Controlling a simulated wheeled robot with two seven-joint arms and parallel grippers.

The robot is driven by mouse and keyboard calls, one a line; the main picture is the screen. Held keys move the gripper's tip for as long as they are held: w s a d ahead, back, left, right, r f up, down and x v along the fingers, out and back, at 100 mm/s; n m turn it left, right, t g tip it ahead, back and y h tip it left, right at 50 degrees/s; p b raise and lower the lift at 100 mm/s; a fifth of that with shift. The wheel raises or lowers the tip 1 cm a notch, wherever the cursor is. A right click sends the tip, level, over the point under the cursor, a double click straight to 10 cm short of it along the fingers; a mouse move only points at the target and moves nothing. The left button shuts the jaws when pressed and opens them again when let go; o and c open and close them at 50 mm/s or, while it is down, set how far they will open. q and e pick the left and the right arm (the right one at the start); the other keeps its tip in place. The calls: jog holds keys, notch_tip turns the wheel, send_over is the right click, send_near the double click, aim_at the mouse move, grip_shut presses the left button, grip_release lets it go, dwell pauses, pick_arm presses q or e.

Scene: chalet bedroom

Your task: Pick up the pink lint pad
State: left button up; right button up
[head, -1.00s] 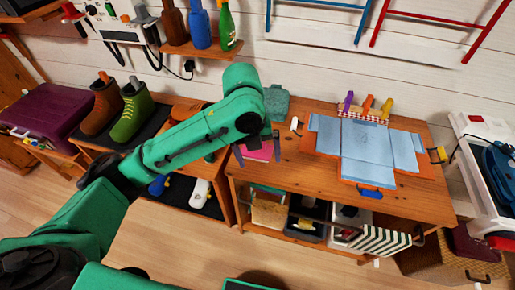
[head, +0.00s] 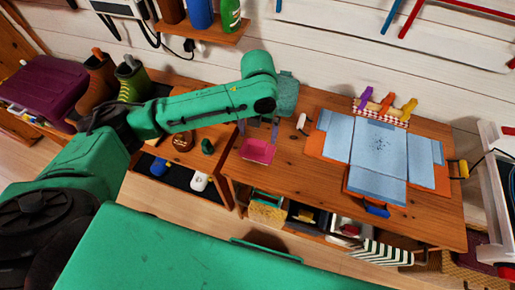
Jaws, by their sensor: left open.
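The pink lint pad (head: 258,151) lies near the left end of the wooden table in the head view, close to its front-left edge. My left gripper (head: 258,129) comes in from the left and points down at the pad's far side. Its two dark fingers are apart, with nothing visible between them. The fingertips show just beyond the pad; I cannot tell whether they touch it. My right gripper is not in view.
A blue folding board on an orange base (head: 366,150) covers the table's middle and right. Colored clips (head: 387,102) stand at the back. A small white item (head: 302,122) lies right of the pad. Boots (head: 133,80) stand at left.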

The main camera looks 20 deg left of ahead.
aim_at(257, 142)
pick_arm(q)
notch_tip(257, 142, down, 6)
jog(key=shift+a+r+p, duration=0.1)
jog(key=shift+r+p, duration=0.1)
jog(key=shift+p, duration=0.55)
jog(key=shift+f, duration=0.15)
jog(key=shift+c, duration=0.9)
jog(key=c, duration=1.2)
notch_tip(257, 142, up, 20)
jog(key=shift+r+b, duration=0.1)
jog(key=shift+b, duration=0.5)
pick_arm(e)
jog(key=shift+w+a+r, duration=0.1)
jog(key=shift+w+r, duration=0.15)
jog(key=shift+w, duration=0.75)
